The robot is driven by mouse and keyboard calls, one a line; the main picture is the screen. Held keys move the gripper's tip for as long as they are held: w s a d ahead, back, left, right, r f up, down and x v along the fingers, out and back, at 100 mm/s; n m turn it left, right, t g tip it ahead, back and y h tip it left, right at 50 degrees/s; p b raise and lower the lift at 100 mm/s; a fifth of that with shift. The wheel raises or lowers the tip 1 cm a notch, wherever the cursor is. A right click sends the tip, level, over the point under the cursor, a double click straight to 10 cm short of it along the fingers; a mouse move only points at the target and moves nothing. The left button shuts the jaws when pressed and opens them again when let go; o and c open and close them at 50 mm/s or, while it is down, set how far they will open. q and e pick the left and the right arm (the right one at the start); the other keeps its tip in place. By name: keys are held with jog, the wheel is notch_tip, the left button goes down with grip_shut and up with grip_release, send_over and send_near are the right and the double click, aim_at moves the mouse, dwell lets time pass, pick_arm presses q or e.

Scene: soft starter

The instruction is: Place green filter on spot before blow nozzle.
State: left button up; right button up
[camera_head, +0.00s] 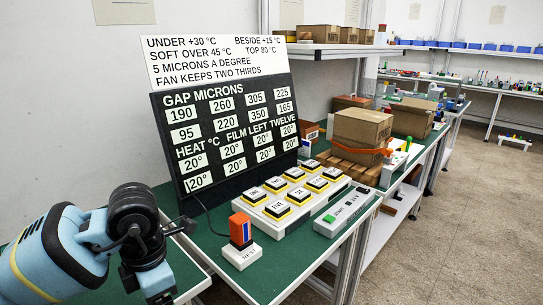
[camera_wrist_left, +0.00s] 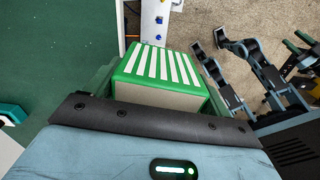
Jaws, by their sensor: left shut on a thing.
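The green filter (camera_wrist_left: 155,66), a block with a green frame and white stripes on top, is in the left wrist view. My left gripper is shut on it, holding its greyish sides. In the head view my left arm shows at lower left, but its fingertips and the filter are out of frame. Blue-grey parts of my own body show at right in the left wrist view; I cannot tell whether they include my right gripper. I cannot make out the blow nozzle or the spot before it.
A dark board (camera_head: 230,135) stands on the green table. In front are a panel of yellow-edged buttons (camera_head: 296,196), a white control box (camera_head: 347,212) and an orange-and-blue block (camera_head: 241,232) on a white base. Cardboard boxes (camera_head: 362,128) stand behind. Green surface lies bare at left (camera_wrist_left: 50,50).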

pick_arm(q)
jog(key=m, duration=0.1)
jog(key=s+m, duration=0.1)
jog(key=m, duration=0.1)
jog(key=m+p, duration=0.1)
jog(key=shift+s+r+m, duration=0.2)
jog(key=shift+r+m, duration=0.05)
jog(key=shift+m, duration=0.15)
jog(key=m, duration=0.1)
jog(key=s+m, duration=0.1)
jog(key=m, duration=0.1)
jog(key=shift+d+r+p, duration=0.1)
jog(key=shift+d+p, duration=0.05)
jog(key=shift+p, duration=0.2)
jog(key=s+r+m+p, duration=0.1)
jog(key=s+m+p, duration=0.2)
jog(key=m, duration=1.5)
jog(key=shift+s+d+m+p, duration=0.35)
jog(key=shift+s+m, duration=0.05)
jog(key=shift+s, duration=1.15)
pick_arm(e)
jog(key=w+r+t, duration=0.1)
jog(key=w+r, duration=0.3)
jog(key=r, duration=0.3)
jog(key=shift+w+d+t, duration=0.3)
jog(key=shift+w+d, duration=0.05)
jog(key=shift+w, duration=0.05)
jog(key=shift+a, duration=0.1)
